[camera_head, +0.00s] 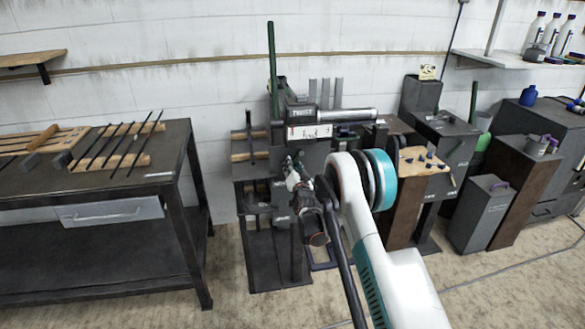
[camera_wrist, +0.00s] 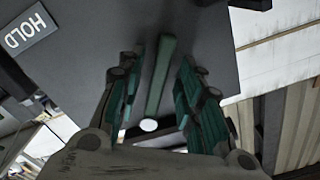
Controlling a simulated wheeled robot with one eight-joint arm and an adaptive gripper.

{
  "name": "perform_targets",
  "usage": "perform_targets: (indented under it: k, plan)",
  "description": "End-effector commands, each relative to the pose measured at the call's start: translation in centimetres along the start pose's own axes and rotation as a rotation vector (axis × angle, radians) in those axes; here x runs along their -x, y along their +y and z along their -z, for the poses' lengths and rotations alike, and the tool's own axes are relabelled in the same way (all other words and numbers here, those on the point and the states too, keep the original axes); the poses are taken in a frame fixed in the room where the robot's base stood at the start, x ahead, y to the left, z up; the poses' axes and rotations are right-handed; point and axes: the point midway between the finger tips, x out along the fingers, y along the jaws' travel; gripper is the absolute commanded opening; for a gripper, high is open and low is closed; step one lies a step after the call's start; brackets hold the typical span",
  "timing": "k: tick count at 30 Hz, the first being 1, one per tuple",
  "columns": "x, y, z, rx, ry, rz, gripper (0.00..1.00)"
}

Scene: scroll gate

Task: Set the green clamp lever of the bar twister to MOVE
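The bar twister (camera_head: 310,132) stands on a dark stand against the wall in the head view. In the wrist view a short green lever (camera_wrist: 162,75) stands out against a dark grey plate (camera_wrist: 215,45). A HOLD label (camera_wrist: 27,30) is at the upper left of that view; no MOVE label shows. My gripper (camera_wrist: 162,58) is open, one finger on each side of the lever, with gaps visible on both sides. In the head view my gripper (camera_head: 293,172) is in front of the twister, small and partly hidden, and the lever cannot be made out there.
A tall green upright bar (camera_head: 272,70) rises at the twister's left. A dark workbench (camera_head: 100,180) with rods on wooden racks stands left. Grey and brown boxes (camera_head: 485,205) stand right. Open floor (camera_head: 235,295) lies in front.

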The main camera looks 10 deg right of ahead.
Motion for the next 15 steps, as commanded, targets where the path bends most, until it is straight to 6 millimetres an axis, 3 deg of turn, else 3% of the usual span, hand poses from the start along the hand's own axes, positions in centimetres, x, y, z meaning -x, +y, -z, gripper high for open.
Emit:
perform_targets:
  k: [5,15]
  plan:
    - [2.3,0.0,0.0,0.0,0.0,0.0,0.33]
    - [9.1,0.0,0.0,0.0,0.0,0.0,0.33]
